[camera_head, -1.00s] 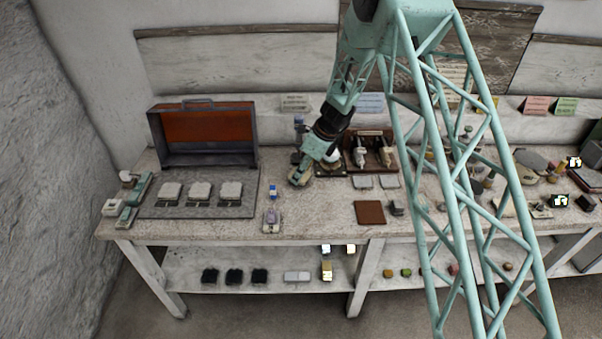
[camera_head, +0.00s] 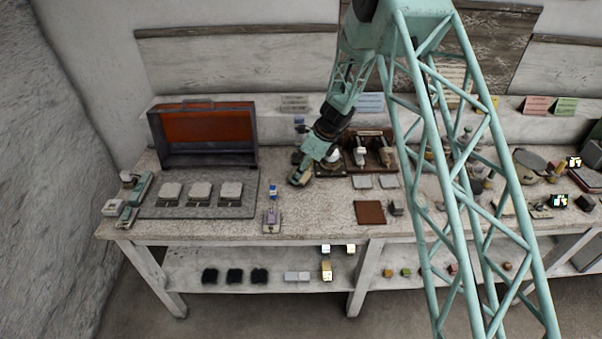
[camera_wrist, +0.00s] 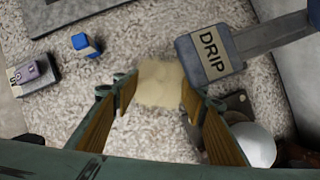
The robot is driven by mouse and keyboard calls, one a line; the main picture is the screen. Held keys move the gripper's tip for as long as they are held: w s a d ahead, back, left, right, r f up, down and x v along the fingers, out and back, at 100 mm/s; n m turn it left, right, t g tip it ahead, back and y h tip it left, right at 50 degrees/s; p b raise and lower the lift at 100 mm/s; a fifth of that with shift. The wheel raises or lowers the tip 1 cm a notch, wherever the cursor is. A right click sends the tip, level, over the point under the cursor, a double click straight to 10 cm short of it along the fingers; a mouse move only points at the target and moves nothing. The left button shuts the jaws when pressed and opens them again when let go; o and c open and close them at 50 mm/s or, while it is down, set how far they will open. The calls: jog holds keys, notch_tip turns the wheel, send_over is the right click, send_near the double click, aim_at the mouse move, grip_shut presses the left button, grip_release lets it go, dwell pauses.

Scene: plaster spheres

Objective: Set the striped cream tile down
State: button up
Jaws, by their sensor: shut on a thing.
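The cream tile (camera_wrist: 160,82) shows in the wrist view between the two fingers of my gripper (camera_wrist: 158,92). Its stripes are too faint to make out. My gripper is shut on it, close above the speckled bench top; I cannot tell if the tile touches the bench. In the head view my gripper (camera_head: 300,180) points down between the open case and the brown stand, and the tile is hidden there.
A white sphere (camera_wrist: 254,145) on a dark base is at the lower right. A blue-and-white block (camera_wrist: 85,45) and a purple-topped device (camera_wrist: 32,74) lie left. Bare bench (camera_wrist: 100,80) lies between them and the tile.

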jog(key=shift+f+b, duration=0.45)
jog(key=shift+f, duration=0.25)
dwell(1.0)
jog(key=o, duration=1)
jog(key=shift+r, duration=0.25)
jog(key=shift+r+p, duration=1.65)
jog(key=shift+r, duration=0.15)
